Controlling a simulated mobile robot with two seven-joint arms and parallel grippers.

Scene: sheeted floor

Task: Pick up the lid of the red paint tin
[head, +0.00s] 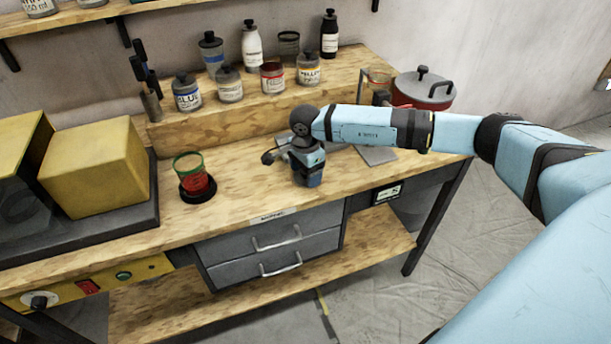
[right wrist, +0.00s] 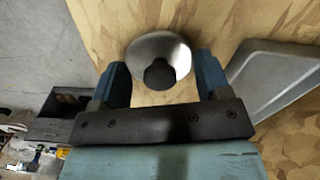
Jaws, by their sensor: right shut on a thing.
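My right gripper (head: 307,165) is over the middle of the wooden bench. In the right wrist view its two blue fingers (right wrist: 161,78) stand on either side of a round grey lid with a black knob (right wrist: 158,48) and are shut on it. In the head view a small grey piece beside the gripper is too small to make out clearly. A jar with a red label (head: 272,83) stands on the raised shelf behind; no knob shows on its top, unlike the labelled jars near it. My left gripper is not in view.
A red pot with a grey lid (head: 423,93) stands at the back right. A flat grey tray (head: 377,155) lies right of the gripper. Several jars crowd the shelf.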

